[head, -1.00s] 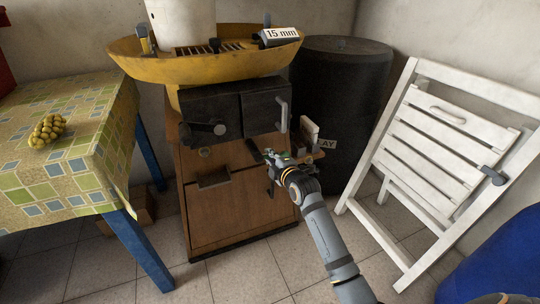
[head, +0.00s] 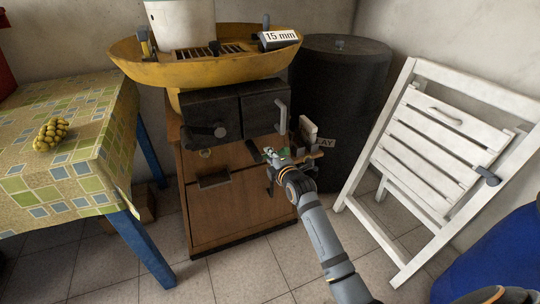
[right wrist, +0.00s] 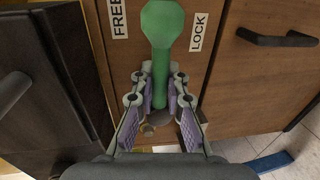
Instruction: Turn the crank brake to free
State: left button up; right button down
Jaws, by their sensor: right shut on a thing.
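The crank brake is a green lever with a thick faceted knob (right wrist: 164,24), seen in the right wrist view. It stands between a white FREE label (right wrist: 118,18) on the left and a white LOCK label (right wrist: 198,32) on the right, with the knob slightly nearer LOCK. My right gripper (right wrist: 160,88) is shut on the lever's shaft, one finger on each side, below the knob. My left gripper is out of view.
A yellow basin (head: 140,61) with a 15 mm sign tops the cabinet. A black barrel (head: 350,80) stands behind right, and a white folding chair (head: 430,135) leans at the right. A patterned table (head: 85,165) stands left. Tiled floor in front is clear.

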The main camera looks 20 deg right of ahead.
jog(key=shift+f, duration=0.15)
jog(key=c, duration=1.4)
grip_release()
jog(key=shift+o, duration=0.2)
jog(key=s+r, duration=0.2)
jog(key=s, duration=1)
jog(key=shift+d+r, duration=0.15)
jog(key=shift+r, duration=0.15)
